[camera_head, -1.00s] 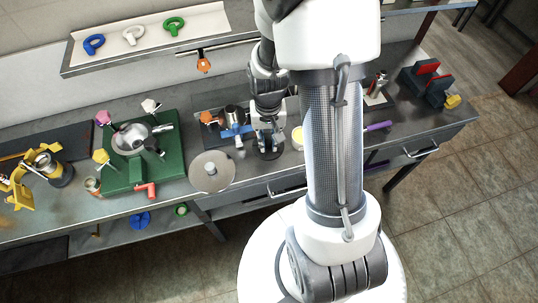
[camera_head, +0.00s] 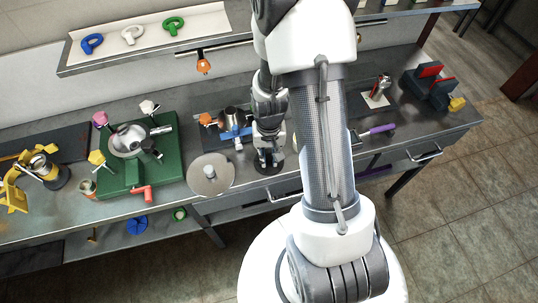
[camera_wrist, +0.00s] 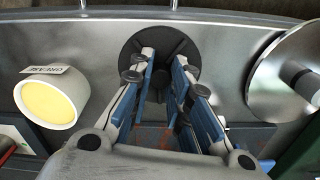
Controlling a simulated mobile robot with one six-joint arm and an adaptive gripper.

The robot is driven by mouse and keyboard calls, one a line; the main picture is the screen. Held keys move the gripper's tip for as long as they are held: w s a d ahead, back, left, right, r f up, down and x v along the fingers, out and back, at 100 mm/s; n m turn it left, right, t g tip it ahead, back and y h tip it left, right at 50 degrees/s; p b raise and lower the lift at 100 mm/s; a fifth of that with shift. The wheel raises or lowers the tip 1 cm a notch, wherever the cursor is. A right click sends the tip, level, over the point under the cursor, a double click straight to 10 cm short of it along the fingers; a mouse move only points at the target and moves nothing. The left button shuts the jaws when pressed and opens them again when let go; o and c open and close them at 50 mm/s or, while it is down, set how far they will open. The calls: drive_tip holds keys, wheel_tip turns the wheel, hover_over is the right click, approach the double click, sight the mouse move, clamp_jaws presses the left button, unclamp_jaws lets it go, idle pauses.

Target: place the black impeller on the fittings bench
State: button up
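The black impeller (camera_wrist: 182,45) is a dark finned disc, seen in the wrist view just beyond my fingertips. In the head view its dark disc (camera_head: 268,169) lies flat near the front edge of the steel bench (camera_head: 330,185). My gripper (camera_head: 268,154) points down over it; it also shows in the wrist view (camera_wrist: 166,62). Its two blue-padded fingers are spread apart, over the impeller's middle. I cannot tell whether they touch it. Part of the impeller is hidden by the fingers. No label shows whether this bench is the fittings bench.
A silver disc with a hub (camera_head: 211,174) lies left of the impeller, and a green tray (camera_head: 170,176) with fittings is further left. A cream pot labelled GREASE (camera_wrist: 48,96) stands beside my gripper. A purple-handled tool (camera_head: 378,130) and a dark block with red parts (camera_head: 430,85) are right.

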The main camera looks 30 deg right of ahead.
drive_tip(key=o, duration=0.4)
drive_tip(key=shift+o, duration=0.2)
wheel_tip(320, 180, up, 13)
drive_tip(key=p, duration=0.4)
wheel_tip(320, 180, up, 8)
drive_tip(key=f+n+t, duration=0.1)
hover_over(269, 158)
drive_tip(key=a, duration=0.3)
drive_tip(key=s+a+r+n+t, duration=0.1)
drive_tip(key=s+a+r+n, duration=0.1)
drive_tip(key=s+r, duration=0.4)
drive_tip(key=s+a+r+n+t, duration=0.2)
drive_tip(key=s+a+r, duration=0.3)
drive_tip(key=s+r, duration=0.2)
drive_tip(key=shift+s+a+r+t, duration=0.2)
drive_tip(key=shift+a+r+t, duration=0.1)
drive_tip(key=shift+r, duration=0.55)
wheel_tip(269, 158, down, 3)
drive_tip(key=shift+r+b, duration=0.15)
drive_tip(key=shift+b, duration=1.1)
